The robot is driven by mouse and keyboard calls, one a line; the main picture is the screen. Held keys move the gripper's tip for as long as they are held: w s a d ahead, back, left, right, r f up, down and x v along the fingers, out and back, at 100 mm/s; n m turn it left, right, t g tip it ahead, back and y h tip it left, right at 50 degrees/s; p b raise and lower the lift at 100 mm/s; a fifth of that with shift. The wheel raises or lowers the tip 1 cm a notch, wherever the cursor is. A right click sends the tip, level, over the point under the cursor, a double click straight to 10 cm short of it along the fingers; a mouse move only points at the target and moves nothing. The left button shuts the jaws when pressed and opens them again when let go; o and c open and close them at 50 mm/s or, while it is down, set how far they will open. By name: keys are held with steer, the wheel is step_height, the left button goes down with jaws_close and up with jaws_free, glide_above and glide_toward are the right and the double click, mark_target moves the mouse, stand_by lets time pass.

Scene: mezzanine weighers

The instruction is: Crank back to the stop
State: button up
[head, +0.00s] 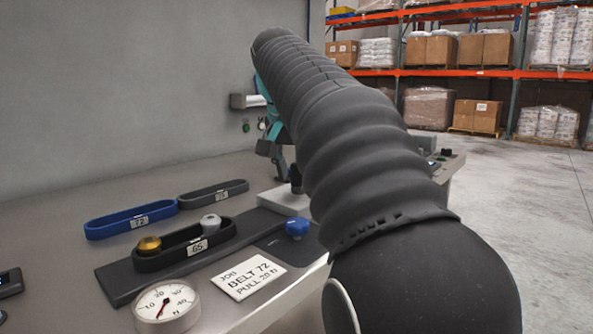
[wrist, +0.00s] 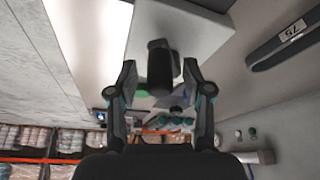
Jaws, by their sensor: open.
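A dark upright grip (wrist: 160,65), which looks like the crank's handle, stands in front of a pale grey block (wrist: 185,20) in the wrist view. My gripper (wrist: 159,72) is open, with one finger on each side of the grip and a visible gap to both. In the head view my gripper (head: 270,150) is partly hidden behind my arm, above the pale block (head: 280,200). A dark post (head: 295,182) shows there under the fingers. The crank's arm and its stop are hidden or cannot be made out.
On the bench lie a blue belt 72 (head: 130,222), a dark belt 75 (head: 213,194) and a belt 65 (head: 185,262) around gold and silver pulleys. A dial gauge (head: 166,306), a job card (head: 248,281) and a blue knob (head: 297,227) are near the front edge.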

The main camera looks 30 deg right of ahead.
jaws_close()
steer(key=shift+s+d+r+n+y+p, duration=0.15)
steer(key=shift+d+n+p, duration=0.15)
steer(key=shift+n, duration=0.2)
steer(key=shift+s+d+f+n+y+p, duration=0.15)
steer(key=shift+n+p, duration=0.1)
steer(key=shift+n, duration=0.25)
steer(key=shift+d+n+t+y+p, duration=0.2)
steer(key=shift+n+t+p, duration=0.05)
steer(key=shift+n, duration=0.3)
steer(key=shift+d+n+t+y+p, duration=0.15)
steer(key=shift+n+t+y+p, duration=0.1)
steer(key=shift+n, duration=0.3)
jaws_free()
